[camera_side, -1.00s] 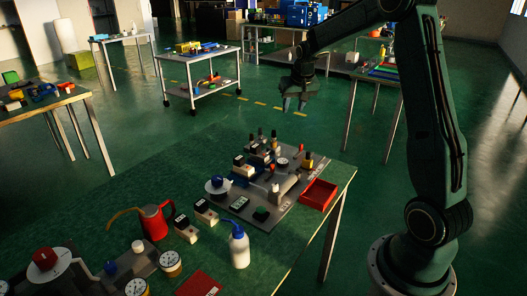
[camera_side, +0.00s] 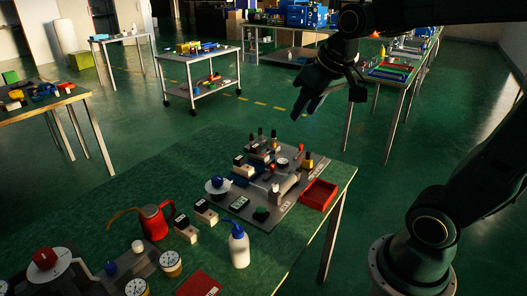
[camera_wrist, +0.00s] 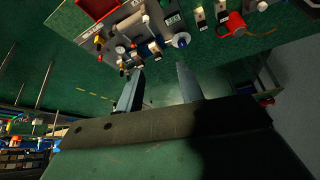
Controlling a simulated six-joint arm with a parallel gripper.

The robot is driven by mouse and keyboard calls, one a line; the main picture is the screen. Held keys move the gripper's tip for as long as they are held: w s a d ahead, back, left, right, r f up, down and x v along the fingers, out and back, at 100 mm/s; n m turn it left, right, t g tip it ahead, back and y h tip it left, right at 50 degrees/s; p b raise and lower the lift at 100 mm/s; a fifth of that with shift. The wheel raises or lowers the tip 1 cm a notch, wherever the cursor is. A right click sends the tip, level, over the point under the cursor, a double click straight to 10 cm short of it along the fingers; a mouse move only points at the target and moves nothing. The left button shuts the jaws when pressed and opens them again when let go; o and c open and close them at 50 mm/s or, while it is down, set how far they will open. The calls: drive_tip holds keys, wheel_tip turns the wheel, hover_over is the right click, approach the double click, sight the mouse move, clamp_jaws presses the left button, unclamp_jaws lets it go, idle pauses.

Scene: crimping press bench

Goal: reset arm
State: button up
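My gripper (camera_side: 310,98) hangs in the air above and behind the far right end of the green bench (camera_side: 118,188), touching nothing. In the wrist view its two fingers (camera_wrist: 160,70) stand apart with nothing between them, so it is open and empty. The crimping press board (camera_side: 262,214) lies on the bench below, with several small fixtures on it. The red tray (camera_side: 318,195) sits at the board's right edge.
A red jug (camera_side: 155,224) and a white bottle with a blue cap (camera_side: 239,247) stand on the near part of the bench. A white trolley (camera_side: 200,55) and a side table (camera_side: 392,73) stand behind. The air around my gripper is clear.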

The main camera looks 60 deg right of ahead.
drive_tip(key=s+a+f+n, duration=0.1)
drive_tip(key=s+a, duration=0.2)
drive_tip(key=s, duration=0.3)
drive_tip(key=s+a+f+n+y, duration=0.1)
drive_tip(key=s+a+n, duration=0.1)
drive_tip(key=s, duration=0.3)
drive_tip(key=shift+s+a, duration=0.4)
drive_tip(key=shift+a, duration=0.3)
drive_tip(key=shift+f, duration=0.1)
idle(0.4)
